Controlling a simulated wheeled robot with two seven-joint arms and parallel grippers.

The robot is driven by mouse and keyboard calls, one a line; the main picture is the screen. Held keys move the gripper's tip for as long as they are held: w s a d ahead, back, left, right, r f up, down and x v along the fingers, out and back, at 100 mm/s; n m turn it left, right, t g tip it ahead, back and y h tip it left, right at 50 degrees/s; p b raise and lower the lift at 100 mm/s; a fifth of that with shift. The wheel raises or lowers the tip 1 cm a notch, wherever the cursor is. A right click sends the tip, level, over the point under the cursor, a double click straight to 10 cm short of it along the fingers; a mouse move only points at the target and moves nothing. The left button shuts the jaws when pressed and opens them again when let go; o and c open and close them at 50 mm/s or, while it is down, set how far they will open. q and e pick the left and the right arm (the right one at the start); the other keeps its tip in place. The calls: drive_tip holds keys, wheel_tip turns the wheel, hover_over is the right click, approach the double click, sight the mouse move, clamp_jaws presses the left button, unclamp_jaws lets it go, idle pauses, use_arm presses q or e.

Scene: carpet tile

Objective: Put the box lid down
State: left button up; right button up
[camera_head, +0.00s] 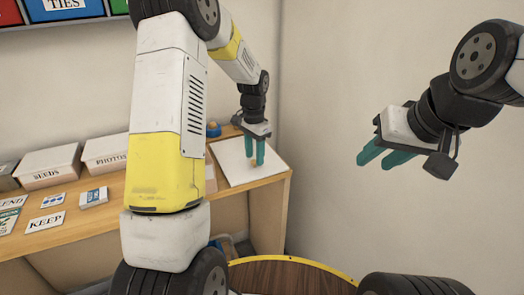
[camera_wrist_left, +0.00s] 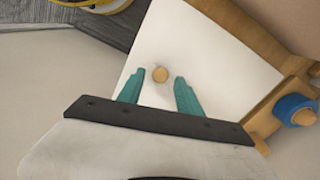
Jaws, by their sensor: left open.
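The box lid (camera_head: 238,160) is a flat white panel at the right end of the wooden counter, lying flat as far as I can tell. It also shows in the left wrist view (camera_wrist_left: 215,60), with a small round tan knob (camera_wrist_left: 160,74) on it. My left gripper (camera_head: 254,161) points down over the lid. In the left wrist view its two teal fingers (camera_wrist_left: 158,85) are apart, with the knob between them and a gap on each side. My right gripper (camera_head: 378,159) is raised in front of the right wall, its fingers apart and empty.
Lidded boxes marked SEEDS (camera_head: 47,167) and PHOTOS (camera_head: 106,150) stand on the counter (camera_head: 110,205). Cards, including KEEP (camera_head: 46,222), lie in front. A blue object (camera_head: 213,129) stands behind the lid. A yellow-edged round wooden top (camera_head: 290,277) is nearest.

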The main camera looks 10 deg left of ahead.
use_arm(q)
wheel_tip(320, 180, up, 10)
drive_tip(key=s+r+n+t, duration=0.3)
drive_tip(key=s+r, duration=0.7)
drive_tip(key=s, duration=0.1)
drive_tip(key=s+n+t+h, duration=0.2)
drive_tip(key=s+n+t, duration=0.1)
drive_tip(key=s, duration=1.3)
drive_tip(key=shift+n, duration=0.8)
drive_tip(key=shift+r, duration=0.15)
